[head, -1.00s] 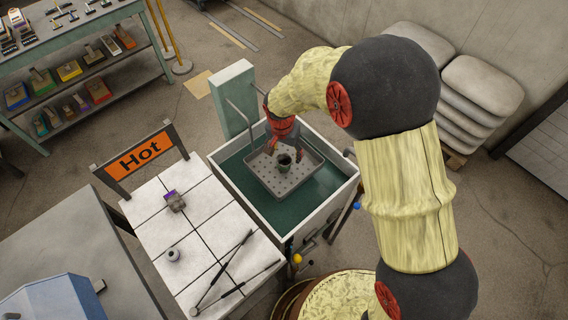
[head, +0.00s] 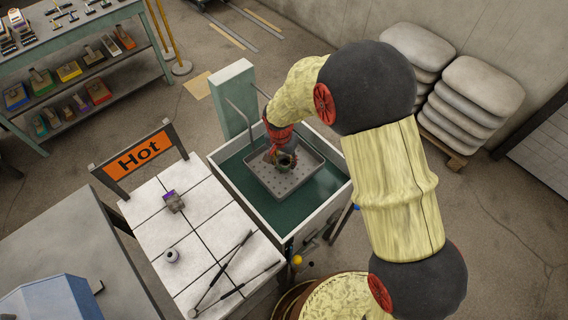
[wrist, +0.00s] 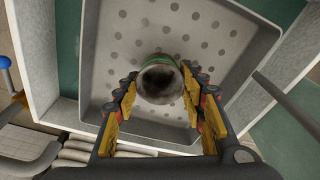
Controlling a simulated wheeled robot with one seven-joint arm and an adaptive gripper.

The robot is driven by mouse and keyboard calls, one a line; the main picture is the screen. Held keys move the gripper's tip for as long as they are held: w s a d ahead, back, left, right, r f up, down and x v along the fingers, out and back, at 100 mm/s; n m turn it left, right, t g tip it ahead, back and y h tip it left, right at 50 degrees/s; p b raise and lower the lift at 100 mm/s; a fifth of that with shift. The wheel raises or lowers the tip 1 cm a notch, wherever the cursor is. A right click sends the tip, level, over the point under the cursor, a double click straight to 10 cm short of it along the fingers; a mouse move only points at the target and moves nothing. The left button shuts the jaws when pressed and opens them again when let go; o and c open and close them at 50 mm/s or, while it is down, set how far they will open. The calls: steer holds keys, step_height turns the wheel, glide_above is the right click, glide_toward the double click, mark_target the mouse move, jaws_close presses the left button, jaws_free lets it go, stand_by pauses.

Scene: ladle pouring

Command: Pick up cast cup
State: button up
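The cast cup (head: 286,162) is a small dark grey cup standing on the perforated tray. In the wrist view the cup (wrist: 161,82) is seen from above, with a dark hollow and a green edge at its far side. My gripper (head: 281,154) is low over the tray, at the cup. In the wrist view my gripper (wrist: 160,76) is open, with one yellow-padded finger on each side of the cup. The fingertips are close to the cup's sides, and small gaps seem to show.
The perforated grey tray (head: 270,184) sits in a white-walled basin (head: 318,212) with a green floor. Bent metal rods rise by the basin. A tiled table (head: 196,213) with a "Hot" sign (head: 141,154), tongs (head: 222,273) and two small objects stands at left.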

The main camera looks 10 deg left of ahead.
steer(key=c, duration=0.6)
steer(key=shift+c, duration=0.2)
